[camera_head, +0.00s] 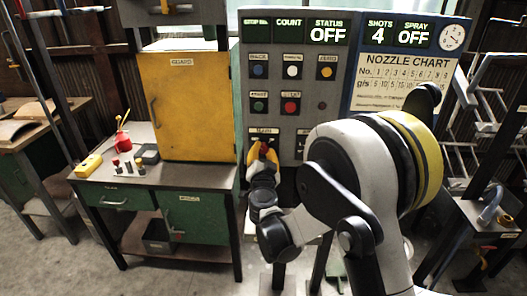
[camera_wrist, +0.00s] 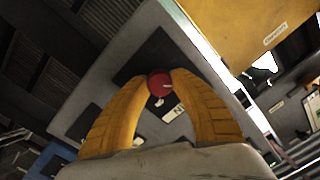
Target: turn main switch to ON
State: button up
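The main switch shows in the wrist view as a round red knob (camera_wrist: 159,84) on a dark square plate on the grey control panel (camera_head: 284,75). In the head view, my gripper (camera_head: 263,152) is at the panel's lower left, just under the label above the switch, and mostly hides it. In the wrist view, the two yellow fingers of my gripper (camera_wrist: 160,90) come in from both sides, and their tips appear to meet the knob's left and right edges. The knob's pointing direction is not clear. The status display (camera_head: 327,31) reads OFF.
Several push buttons, including a red one (camera_head: 291,106), sit above the switch. A yellow guard cabinet (camera_head: 190,110) stands close on the left, on a workbench (camera_head: 103,172) with small tools. The nozzle chart (camera_head: 405,80) is to the right, partly behind my arm.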

grip_shut()
jog(key=m+b, duration=0.1)
jog(key=m, duration=0.2)
jog(key=shift+f+m, duration=0.1)
jog(key=shift+m, duration=0.3)
jog(key=m+b, duration=0.1)
jog(key=m, duration=0.3)
jog(key=shift+m+b, duration=0.3)
jog(key=shift+m, duration=0.1)
jog(key=m+h+b, duration=0.1)
jog(key=m, duration=0.4)
jog(key=shift+m+t, duration=0.3)
jog(key=shift+m, duration=2.2)
